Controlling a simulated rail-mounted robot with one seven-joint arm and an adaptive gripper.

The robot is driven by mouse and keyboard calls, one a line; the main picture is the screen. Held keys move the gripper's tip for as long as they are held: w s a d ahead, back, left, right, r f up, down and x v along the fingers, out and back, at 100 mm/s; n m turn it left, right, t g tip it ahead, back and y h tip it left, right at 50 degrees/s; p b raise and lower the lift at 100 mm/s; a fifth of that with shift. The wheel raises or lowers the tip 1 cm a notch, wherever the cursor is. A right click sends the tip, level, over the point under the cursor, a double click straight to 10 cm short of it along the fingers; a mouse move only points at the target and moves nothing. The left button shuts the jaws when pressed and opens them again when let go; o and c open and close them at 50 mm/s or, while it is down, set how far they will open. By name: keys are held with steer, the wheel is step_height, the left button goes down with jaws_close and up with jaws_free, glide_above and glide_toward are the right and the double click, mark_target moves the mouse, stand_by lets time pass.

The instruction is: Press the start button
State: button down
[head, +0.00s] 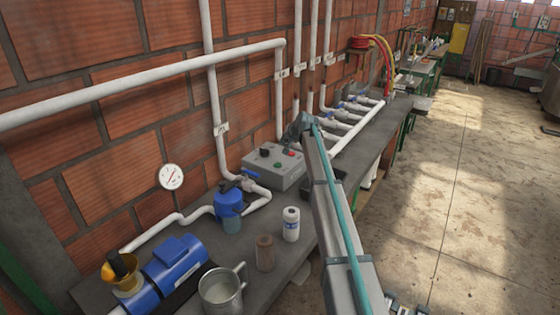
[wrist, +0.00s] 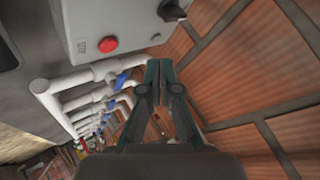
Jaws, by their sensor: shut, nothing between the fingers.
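The grey control box (head: 273,174) sits on the bench against the brick wall in the head view. Its top carries a black knob (head: 264,152), a red button (head: 291,154) and a small greenish button (head: 278,166); no label is readable. In the wrist view, part of the box (wrist: 130,18) shows at the top with the red button (wrist: 108,44) and the black knob (wrist: 172,10). The greenish button is not seen there. My gripper (wrist: 159,64) is shut and empty, its tips just off the box's edge in the picture. In the head view my gripper (head: 300,127) is behind the box's far right corner, partly hidden.
White pipes (head: 215,115) run up the wall behind the box. A blue filter (head: 229,205), white bottle (head: 291,224), brown cylinder (head: 265,252), metal jug (head: 221,290) and blue pump (head: 170,268) stand on the near bench. Valved pipes (head: 350,108) lie beyond. The floor at right is clear.

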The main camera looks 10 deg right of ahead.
mark_target(279, 165)
steer(key=shift+a, duration=1.25)
steer(key=shift+f+b, duration=1.5)
steer(key=shift+f, duration=2.85)
steer(key=shift+f, duration=0.1)
steer(key=shift+f+b, duration=0.35)
steer(key=shift+f+b, duration=0.3)
steer(key=shift+f, duration=0.2)
steer(key=shift+r, duration=0.9)
